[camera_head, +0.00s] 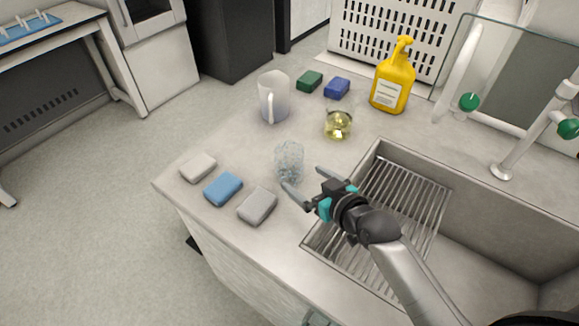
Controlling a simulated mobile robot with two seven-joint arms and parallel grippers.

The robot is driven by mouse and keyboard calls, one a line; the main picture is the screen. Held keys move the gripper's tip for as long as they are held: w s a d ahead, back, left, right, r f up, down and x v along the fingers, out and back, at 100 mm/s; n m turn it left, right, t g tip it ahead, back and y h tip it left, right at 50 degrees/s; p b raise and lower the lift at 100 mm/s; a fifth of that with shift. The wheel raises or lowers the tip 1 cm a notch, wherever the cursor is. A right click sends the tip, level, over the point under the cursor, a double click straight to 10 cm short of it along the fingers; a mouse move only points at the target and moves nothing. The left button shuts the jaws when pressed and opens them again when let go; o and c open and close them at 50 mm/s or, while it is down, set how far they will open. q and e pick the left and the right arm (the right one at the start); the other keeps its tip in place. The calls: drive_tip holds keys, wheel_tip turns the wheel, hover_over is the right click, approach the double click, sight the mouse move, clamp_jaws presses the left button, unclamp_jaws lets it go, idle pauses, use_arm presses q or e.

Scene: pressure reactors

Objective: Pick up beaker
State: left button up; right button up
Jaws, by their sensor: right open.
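A clear, empty-looking glass beaker (289,162) stands upright on the grey counter, left of the sink. My right gripper (301,178) is open, with its two fingers spread and pointing toward the beaker. The fingertips are close to the beaker's lower right side; I cannot tell whether they touch it. Nothing is held between the fingers. A second small glass vessel (338,125) with yellow liquid stands farther back on the counter. My left gripper is not in view.
A white jug (273,97) stands behind the beaker. A grey sponge (257,206), a blue sponge (222,189) and a pale sponge (198,167) lie along the front edge. A yellow bottle (392,80) stands at the back. The sink (470,215) is at right.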

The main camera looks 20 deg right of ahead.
sight(296, 172)
drive_tip(key=x, duration=0.2)
drive_tip(key=shift+w+f, duration=0.15)
drive_tip(key=shift+w, duration=0.1)
drive_tip(key=shift+w+a+f+b, duration=0.2)
drive_tip(key=shift+w+b, duration=0.15)
drive_tip(key=shift+w, duration=0.25)
drive_tip(key=b+x, duration=0.1)
drive_tip(key=x, duration=0.3)
drive_tip(key=shift+w+d, duration=0.15)
drive_tip(key=shift+w, duration=0.25)
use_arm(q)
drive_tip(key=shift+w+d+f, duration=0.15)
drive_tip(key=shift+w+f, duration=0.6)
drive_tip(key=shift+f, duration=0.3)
use_arm(e)
drive_tip(key=shift+c, duration=0.6)
drive_tip(key=c, duration=1.3)
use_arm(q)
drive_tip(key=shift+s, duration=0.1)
